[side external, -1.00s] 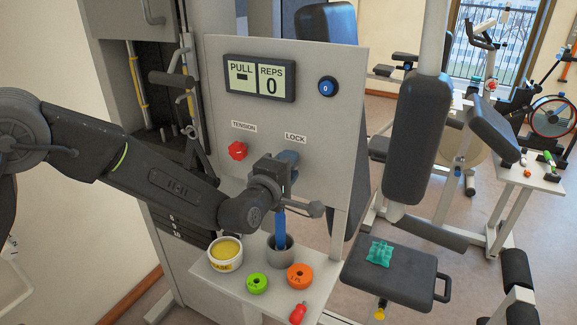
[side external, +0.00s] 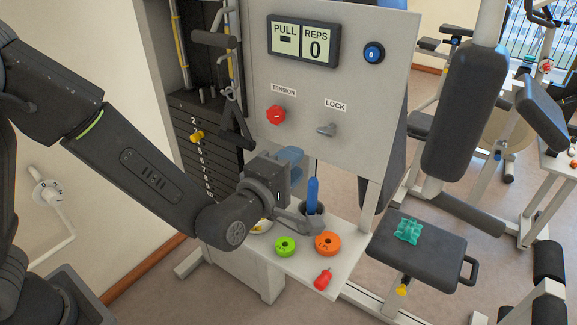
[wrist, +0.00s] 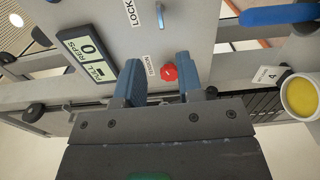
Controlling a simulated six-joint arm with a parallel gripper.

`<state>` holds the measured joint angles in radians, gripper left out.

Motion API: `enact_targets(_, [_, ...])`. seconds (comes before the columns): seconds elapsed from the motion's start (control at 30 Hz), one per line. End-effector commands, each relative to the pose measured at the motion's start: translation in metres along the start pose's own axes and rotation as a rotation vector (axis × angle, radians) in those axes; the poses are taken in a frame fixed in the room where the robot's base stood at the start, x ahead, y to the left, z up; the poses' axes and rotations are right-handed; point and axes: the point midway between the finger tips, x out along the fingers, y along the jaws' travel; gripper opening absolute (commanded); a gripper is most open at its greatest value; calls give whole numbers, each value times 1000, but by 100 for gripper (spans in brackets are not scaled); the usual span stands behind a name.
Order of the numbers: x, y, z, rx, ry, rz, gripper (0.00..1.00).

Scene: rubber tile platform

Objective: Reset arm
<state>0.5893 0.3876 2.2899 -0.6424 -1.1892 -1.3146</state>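My gripper (side external: 290,158) is in front of the grey panel (side external: 350,60), low and left of the LOCK lever (side external: 326,130). In the wrist view its two blue fingers (wrist: 158,82) stand apart with nothing between them, so it is open and empty. The red TENSION knob (side external: 276,114) shows beyond the fingers in the wrist view (wrist: 168,72). The LOCK lever also shows at the top of the wrist view (wrist: 160,16). My wrist is bent, and its lower part hides some of the shelf in the side view.
A white shelf (side external: 335,262) below holds a grey cup with an upright blue handle (side external: 313,195), a green ring (side external: 285,246), an orange ring (side external: 327,243) and a red object (side external: 323,278). A yellow-filled tub (wrist: 302,95) is partly hidden in the side view. A padded seat (side external: 420,260) stands right.

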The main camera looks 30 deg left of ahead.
Motion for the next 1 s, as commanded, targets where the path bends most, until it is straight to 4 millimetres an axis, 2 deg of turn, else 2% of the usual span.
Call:
enact_targets(0.17, [-9, 0, 0, 0, 0, 0, 34])
enact_targets(0.47, [-8, 1, -1, 2, 0, -2, 34])
enact_targets(0.57, [-7, 6, -4, 25, -13, -26, 34])
enact_targets(0.77, [-12, 33, -25, 218, -121, -177, 34])
enact_targets(0.87, [-26, 46, -40, 374, -209, -265, 34])
enact_targets(1.0, [-55, 58, -64, 613, -342, -378, 34])
